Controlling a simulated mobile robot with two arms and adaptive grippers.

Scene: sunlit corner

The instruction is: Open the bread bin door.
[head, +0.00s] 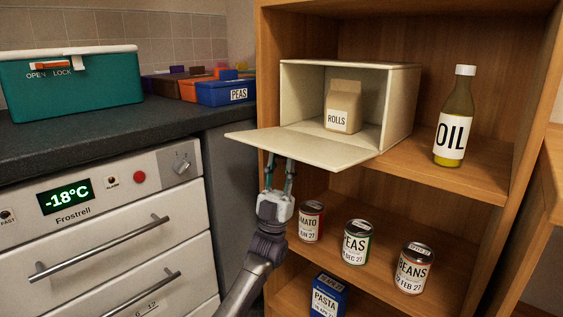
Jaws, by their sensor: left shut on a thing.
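The cream bread bin (398,104) stands on the wooden shelf with its front open. Its door (300,147) is hinged at the bottom and lies folded down, about level, sticking out past the shelf edge. A brown paper bag marked ROLLS (343,107) stands inside the bin. My left gripper (281,162) comes up from below and is shut on the door near its outer part. The fingertips are hidden by the door panel, so the exact grip point does not show. My right gripper is not in view.
An oil bottle (455,117) stands right of the bin. Tomato (311,222), peas (356,243) and beans (412,269) cans stand on the shelf below, right of my left arm. A freezer (110,225) with bar handles is at left, under the dark counter (120,132).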

